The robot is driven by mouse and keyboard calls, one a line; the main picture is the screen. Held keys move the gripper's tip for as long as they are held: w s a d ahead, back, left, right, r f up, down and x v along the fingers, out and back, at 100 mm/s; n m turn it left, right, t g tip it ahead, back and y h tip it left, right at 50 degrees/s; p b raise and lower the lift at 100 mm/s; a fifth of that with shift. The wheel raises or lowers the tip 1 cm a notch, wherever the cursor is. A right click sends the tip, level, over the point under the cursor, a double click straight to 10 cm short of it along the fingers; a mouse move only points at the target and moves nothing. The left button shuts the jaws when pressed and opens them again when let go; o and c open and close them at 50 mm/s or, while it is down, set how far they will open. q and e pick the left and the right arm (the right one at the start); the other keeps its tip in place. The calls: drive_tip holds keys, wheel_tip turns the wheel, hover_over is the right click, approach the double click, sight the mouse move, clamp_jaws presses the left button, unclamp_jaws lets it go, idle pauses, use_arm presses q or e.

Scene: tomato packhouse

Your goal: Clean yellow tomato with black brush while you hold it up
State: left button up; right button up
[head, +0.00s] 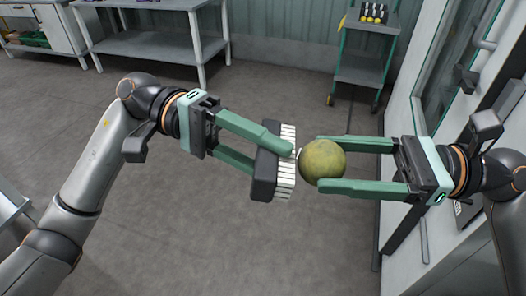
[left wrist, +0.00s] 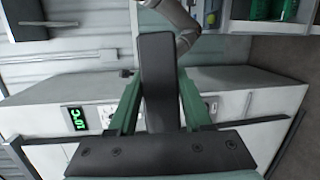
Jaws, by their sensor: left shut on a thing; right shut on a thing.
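The yellow tomato (head: 323,159), dull yellow-green with a brownish tinge, is held up in the air between the fingers of my right gripper (head: 333,163). My left gripper (head: 277,165) is shut on the black brush (head: 264,174), whose pale bristles (head: 287,162) face right, toward the tomato. The bristles are very close to the tomato's left side; I cannot tell whether they touch. In the left wrist view the dark back of the brush (left wrist: 158,80) stands between the green fingers. The tomato is not visible there.
A grey table (head: 150,45) stands at the back left, and a green-framed cart (head: 360,70) with a small tray on top at the back right. A white cabinet or door (head: 425,70) is close on the right. The floor (head: 290,240) below both grippers is clear.

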use_arm(q)
drive_tip(key=shift+d, duration=0.4)
drive_tip(key=shift+f, duration=0.15)
drive_tip(key=shift+f, duration=0.75)
drive_tip(key=shift+r, duration=0.15)
drive_tip(key=shift+r, duration=1.55)
drive_tip(key=shift+f, duration=0.1)
drive_tip(key=shift+f, duration=1.6)
